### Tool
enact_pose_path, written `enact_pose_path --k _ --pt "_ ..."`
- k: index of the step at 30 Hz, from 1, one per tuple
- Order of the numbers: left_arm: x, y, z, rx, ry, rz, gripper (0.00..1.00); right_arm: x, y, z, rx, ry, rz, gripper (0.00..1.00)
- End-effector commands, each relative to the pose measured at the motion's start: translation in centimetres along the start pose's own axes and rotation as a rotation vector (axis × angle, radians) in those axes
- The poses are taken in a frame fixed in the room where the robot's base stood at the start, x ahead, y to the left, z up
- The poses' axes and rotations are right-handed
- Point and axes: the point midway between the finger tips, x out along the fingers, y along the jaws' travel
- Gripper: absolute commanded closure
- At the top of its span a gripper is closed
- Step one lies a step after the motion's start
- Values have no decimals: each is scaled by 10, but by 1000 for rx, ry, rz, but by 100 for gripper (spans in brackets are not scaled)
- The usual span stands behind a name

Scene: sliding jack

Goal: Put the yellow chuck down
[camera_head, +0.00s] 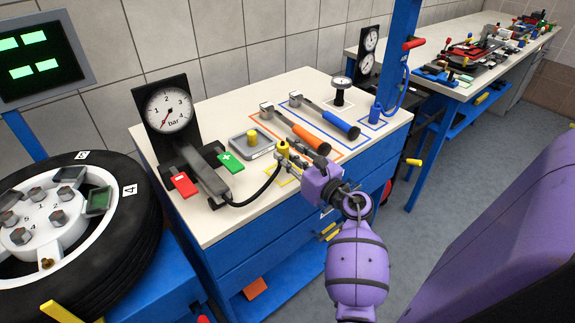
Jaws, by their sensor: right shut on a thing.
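The yellow chuck (283,148) is held upright at the tips of my right gripper (289,158), which comes in from the right over the front part of the white bench top. The gripper is shut on it. A black hose (262,190) runs from near the chuck back to the pressure gauge unit. A yellow outlined area (281,179) on the bench lies just below the gripper and is partly hidden by it. I cannot tell whether the chuck touches the bench. My left gripper is not in view.
The gauge (168,112) with red and green pedals stands left. A grey tray (252,146) with a yellow piece sits just beside the chuck. Orange-handled (307,137) and blue-handled (340,126) tools lie behind in outlined areas. A tyre (110,252) is at far left.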

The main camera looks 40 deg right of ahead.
Motion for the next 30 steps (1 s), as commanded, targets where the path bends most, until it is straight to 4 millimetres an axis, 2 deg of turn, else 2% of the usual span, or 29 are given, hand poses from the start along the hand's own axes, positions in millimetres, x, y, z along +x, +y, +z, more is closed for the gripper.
enact_pose_path --k 3,6,14,20,21,24,30 --pt "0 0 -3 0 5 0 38 1 0 -19 8 1 -2 100" --pt "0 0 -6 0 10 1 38 1 0 -28 5 -1 -1 100" --pt "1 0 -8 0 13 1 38 0 0 -31 0 0 0 100" --pt "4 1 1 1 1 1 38 -1 0 -38 1 3 0 100" --pt "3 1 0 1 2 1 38 0 0 -37 2 2 0 70" --pt "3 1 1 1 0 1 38 0 0 -36 1 2 -1 56" --pt "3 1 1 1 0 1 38 0 0 -36 1 2 -1 56"
